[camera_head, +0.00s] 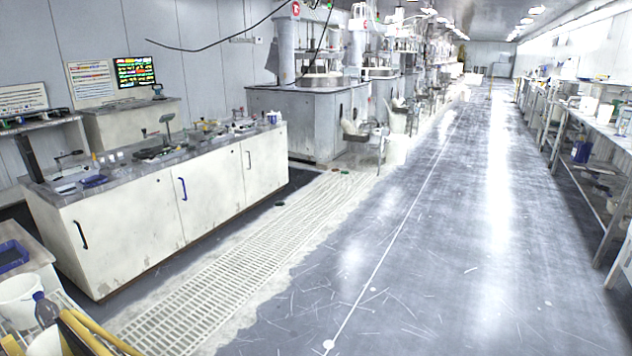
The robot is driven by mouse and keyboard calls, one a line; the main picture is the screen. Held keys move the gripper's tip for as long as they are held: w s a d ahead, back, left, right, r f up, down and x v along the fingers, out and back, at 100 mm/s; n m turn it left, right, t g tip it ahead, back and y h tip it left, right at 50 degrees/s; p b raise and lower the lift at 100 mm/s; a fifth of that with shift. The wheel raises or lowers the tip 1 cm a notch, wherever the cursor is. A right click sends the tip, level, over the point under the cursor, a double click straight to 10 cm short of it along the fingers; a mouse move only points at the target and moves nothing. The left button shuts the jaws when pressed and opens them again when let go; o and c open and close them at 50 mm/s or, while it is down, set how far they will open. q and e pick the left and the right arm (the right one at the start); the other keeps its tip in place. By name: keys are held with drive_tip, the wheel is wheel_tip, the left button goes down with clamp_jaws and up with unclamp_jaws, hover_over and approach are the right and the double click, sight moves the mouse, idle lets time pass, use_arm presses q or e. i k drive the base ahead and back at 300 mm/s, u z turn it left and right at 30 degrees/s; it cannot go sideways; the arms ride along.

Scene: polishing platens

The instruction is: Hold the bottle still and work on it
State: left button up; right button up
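A clear bluish bottle (45,310) with a dark cap stands at the lower left, next to a white bucket (16,300). Its lower part is hidden behind yellow bars (88,332) at the bottom edge. A dark blue container (582,150) is on the right-hand shelving; I cannot tell whether it is a bottle. Neither of my grippers shows in the head view, and nothing is seen holding the bottle.
A long white cabinet (150,212) with cluttered worktop stands at left. A blue tray (12,256) lies on a low surface before it. Grey polishing machines (305,122) line the back. A pale floor grating (225,270) runs alongside. The wide grey aisle (430,240) is clear.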

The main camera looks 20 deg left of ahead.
sight(46, 310)
drive_tip(key=i, duration=3.5)
drive_tip(key=u, duration=2.8)
drive_tip(key=i, duration=3.35)
drive_tip(key=u, duration=1.9)
drive_tip(key=i, duration=0.75)
drive_tip(key=u, duration=0.25)
